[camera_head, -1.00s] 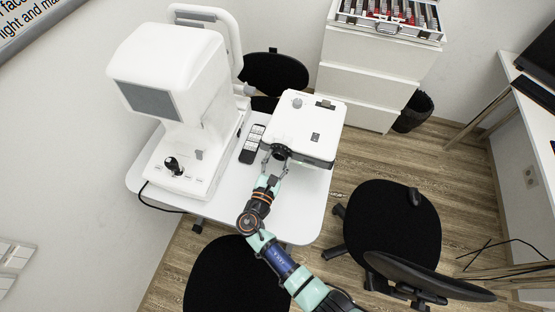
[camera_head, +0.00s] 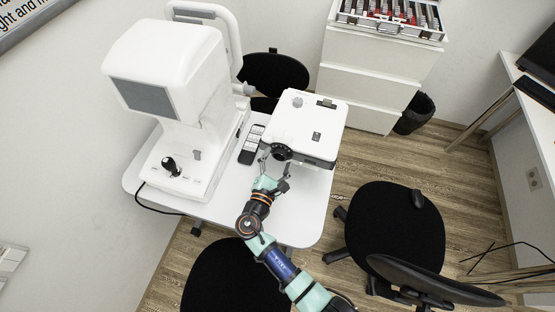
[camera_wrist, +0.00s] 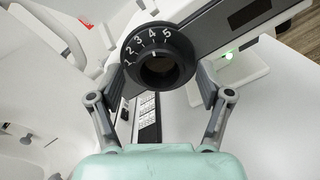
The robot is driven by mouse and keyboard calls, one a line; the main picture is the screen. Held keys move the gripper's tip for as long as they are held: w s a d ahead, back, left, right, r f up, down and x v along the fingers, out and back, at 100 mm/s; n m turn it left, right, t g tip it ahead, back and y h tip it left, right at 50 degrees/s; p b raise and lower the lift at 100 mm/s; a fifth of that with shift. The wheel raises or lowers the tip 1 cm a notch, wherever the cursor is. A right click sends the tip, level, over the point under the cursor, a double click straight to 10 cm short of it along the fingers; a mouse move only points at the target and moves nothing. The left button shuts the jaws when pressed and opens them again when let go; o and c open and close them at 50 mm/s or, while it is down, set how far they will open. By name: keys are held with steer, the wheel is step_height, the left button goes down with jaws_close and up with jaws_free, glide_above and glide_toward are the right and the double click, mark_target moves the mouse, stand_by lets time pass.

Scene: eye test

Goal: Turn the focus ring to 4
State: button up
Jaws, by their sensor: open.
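The white projector (camera_head: 305,125) stands on the white table, its front toward my arm. Its black focus ring (camera_head: 281,152) sits on the front. In the wrist view the ring (camera_wrist: 158,55) faces me, with white numbers 1 to 5 running from its left side over the top; 4 is near the top. My gripper (camera_head: 275,165) is in front of the ring. In the wrist view my gripper (camera_wrist: 160,82) is open, with one finger on each side of the ring's lower part. The fingers look apart from it; exact depth is hard to tell.
A large white eye-test device (camera_head: 180,95) stands left of the projector. A remote control (camera_head: 251,145) lies between them. The front of the table (camera_head: 225,205) is bare. Black chairs stand around the table, and a drawer cabinet (camera_head: 370,75) is behind.

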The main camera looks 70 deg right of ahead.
steer(key=a, duration=1.2)
steer(key=shift+s, duration=0.2)
steer(key=w+a+r+m+t+y, duration=0.4)
steer(key=w+a+r+m+y, duration=0.15)
steer(key=a, duration=0.25)
steer(key=w+a+r+m+t+y, duration=0.4)
steer(key=w+a+m+y, duration=0.1)
steer(key=a+y, duration=0.25)
steer(key=s+a+r+t+y, duration=0.1)
steer(key=a+r+t+y, duration=0.3)
steer(key=a+r, duration=0.55)
step_height(320, 180, up, 30)
steer(key=a+y+p, duration=0.1)
steer(key=a+p, duration=0.1)
steer(key=p, duration=2.8)
steer(key=shift+s+a+m, duration=0.2)
steer(key=shift+a+m, duration=0.1)
steer(key=shift+m, duration=0.15)
